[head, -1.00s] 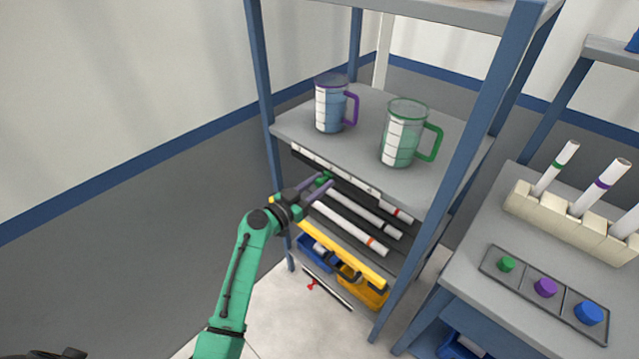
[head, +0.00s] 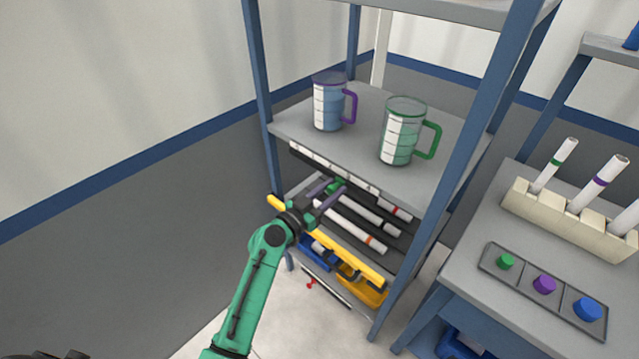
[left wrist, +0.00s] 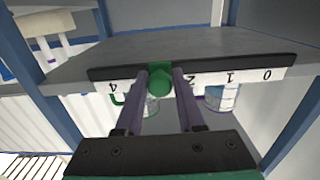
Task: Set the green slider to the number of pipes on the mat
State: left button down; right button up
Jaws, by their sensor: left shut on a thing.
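My left gripper (head: 328,194) is shut on the green slider (left wrist: 160,80) at the front edge of the middle shelf. In the left wrist view the slider knob sits between the two purple fingers (left wrist: 160,98), on a black rail (left wrist: 225,72) over a white number scale seen upside down. The digits 4, 2, 1 and 0 show; the knob and fingers cover the place between 4 and 2. On the shelf below, white pipes lie on a dark mat (head: 355,217); I make out one with a red band (head: 400,212) and one with an orange band (head: 371,240). My arm hides part of the mat.
A purple-handled jug (head: 329,105) and a green-handled jug (head: 402,135) stand on the shelf above. A pipe rack (head: 570,222) and a tray of coloured knobs (head: 525,283) are on the right table. A yellow bar (head: 355,262) runs below the mat; blue shelf posts flank the opening.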

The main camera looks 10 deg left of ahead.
pick_arm(q)
jog(key=shift+s+d, duration=0.4)
jog(key=shift+d, duration=0.25)
jog(key=c, duration=0.6)
grip_release()
jog(key=b+v, duration=0.4)
jog(key=v, duration=1)
jog(key=shift+s+a+b, duration=0.1)
jog(key=shift+s+b, duration=0.2)
jog(key=shift+b, duration=0.1)
